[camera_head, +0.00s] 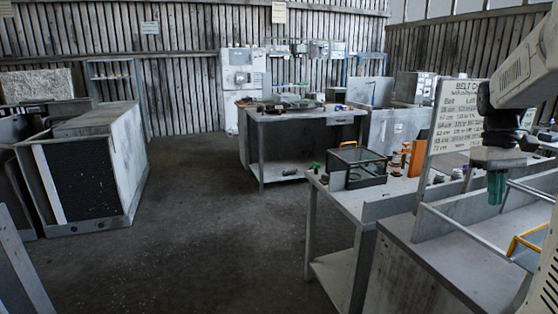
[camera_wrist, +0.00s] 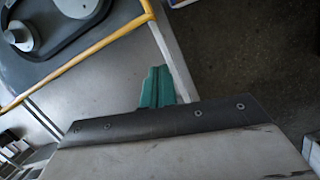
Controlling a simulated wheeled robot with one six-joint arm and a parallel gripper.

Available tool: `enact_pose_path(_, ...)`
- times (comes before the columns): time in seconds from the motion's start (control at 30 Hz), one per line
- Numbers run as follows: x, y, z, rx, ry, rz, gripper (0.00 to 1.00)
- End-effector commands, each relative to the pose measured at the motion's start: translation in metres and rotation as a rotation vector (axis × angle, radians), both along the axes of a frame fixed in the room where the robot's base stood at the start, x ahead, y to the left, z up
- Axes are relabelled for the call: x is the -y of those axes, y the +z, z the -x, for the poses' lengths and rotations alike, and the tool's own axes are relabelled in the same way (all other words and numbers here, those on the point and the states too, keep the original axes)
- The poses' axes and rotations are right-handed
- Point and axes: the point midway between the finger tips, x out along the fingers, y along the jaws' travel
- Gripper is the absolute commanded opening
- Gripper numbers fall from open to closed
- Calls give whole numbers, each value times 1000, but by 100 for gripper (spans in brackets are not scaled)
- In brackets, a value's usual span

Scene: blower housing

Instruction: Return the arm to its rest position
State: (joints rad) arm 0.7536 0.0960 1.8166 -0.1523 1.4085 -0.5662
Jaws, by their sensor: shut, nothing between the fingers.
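My arm reaches in from the right edge in the head view. My gripper (camera_head: 497,188) points down above the grey bench at the right, with its green fingers together and nothing between them. In the wrist view the green fingers (camera_wrist: 157,88) show shut, over a pale surface beside a white rail (camera_wrist: 172,60). A yellow bar (camera_wrist: 80,60) crosses the upper left of that view, apart from the fingers. A dark grey part with round pieces (camera_wrist: 50,30) lies beyond the bar. The bench surface straight below the fingers is partly hidden.
A sign board (camera_head: 452,110) stands close left of my arm. A railed bench (camera_head: 440,250) with a yellow handle (camera_head: 527,240) is below it. A black, orange-handled case (camera_head: 357,166) sits on the neighbouring table. Open floor (camera_head: 190,240) lies to the left.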

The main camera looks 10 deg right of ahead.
Motion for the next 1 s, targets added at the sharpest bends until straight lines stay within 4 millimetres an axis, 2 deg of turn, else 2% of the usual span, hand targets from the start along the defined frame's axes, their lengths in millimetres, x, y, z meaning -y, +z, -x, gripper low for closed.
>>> enact_pose_path(0.03, -25, -1, 4, 14, -35, 8, 0)
enact_pose_path(0.27, -129, -10, 24, 78, -125, 39, 0)
enact_pose_path(0.37, -181, -16, 41, 119, -133, 46, 0)
enact_pose_path(0.5, -249, -29, 74, 184, -107, 43, 0)
enact_pose_path(0.6, -286, -39, 99, 231, -60, 33, 0)
enact_pose_path(0.7, -312, -46, 120, 274, 16, 19, 0)
enact_pose_path(0.8, -328, -47, 132, 312, 88, 11, 0)
enact_pose_path(1.0, -341, -40, 134, 349, 147, 5, 0)
